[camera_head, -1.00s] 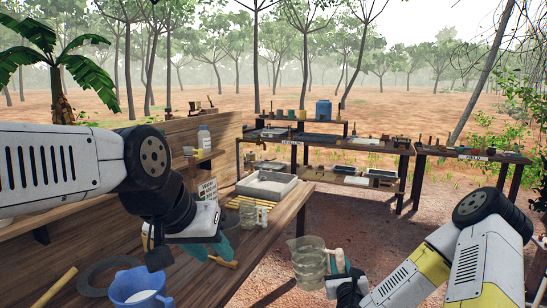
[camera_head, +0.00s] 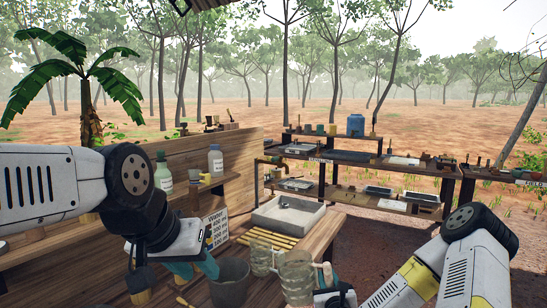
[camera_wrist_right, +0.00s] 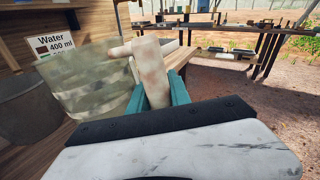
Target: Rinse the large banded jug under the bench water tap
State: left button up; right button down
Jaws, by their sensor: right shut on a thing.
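The large banded jug (camera_head: 297,272) is clear, pale glass with bands. It is upright at the bench's right edge in the head view, and fills the left of the right wrist view (camera_wrist_right: 85,85). My right gripper (camera_head: 325,277) is shut on its handle (camera_wrist_right: 150,70). A brass tap (camera_head: 270,161) sticks out from the wooden back panel, above a grey sink tray (camera_head: 260,218), farther back than the jug. My left gripper (camera_head: 196,268) is over the bench, left of the jug, fingers seemingly apart and empty.
A second glass jug (camera_head: 260,257) stands just left of the held one. A dark grey bucket (camera_head: 229,285) stands in front. Wooden slats (camera_head: 270,238) lie before the sink. A water sign (camera_head: 215,228) and bottles (camera_head: 216,161) are at left. Open ground lies right of the bench.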

aim_at(279, 156)
jog(key=i+l+u, duration=0.15)
jog(key=i+l, duration=0.75)
jog(key=i+l+u, duration=0.1)
jog(key=i+l, duration=0.7)
jog(key=l, duration=0.15)
